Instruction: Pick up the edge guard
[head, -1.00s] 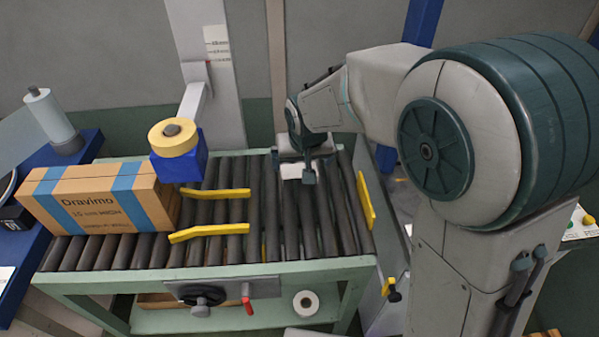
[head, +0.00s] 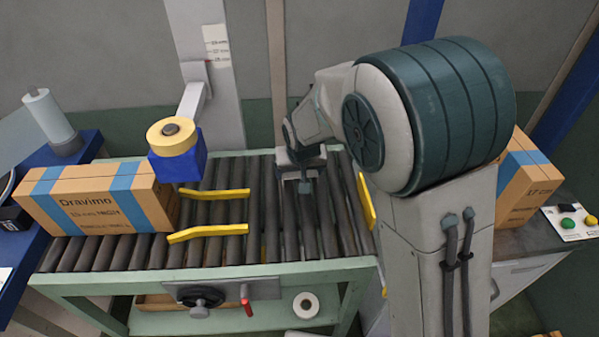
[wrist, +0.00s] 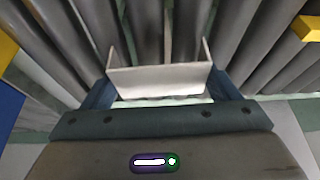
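The edge guard looks to be the pale, channel-shaped piece (wrist: 160,78) in the middle of the wrist view, with a thin upright flange at each end. It lies between the two dark blue fingers of my gripper (wrist: 163,92). Its ends come right up to the fingers, but I cannot tell whether they press on it. In the head view my gripper (head: 304,180) is low over the right half of the roller conveyor (head: 262,215). The guard cannot be made out there.
Two yellow guide rails (head: 208,234) lie left of my gripper, and a yellow end stop (head: 366,202) is on the right. A Dravimo carton (head: 95,198) and a blue block with a tape roll (head: 173,140) are further left. Another carton (head: 525,180) stands at the far right.

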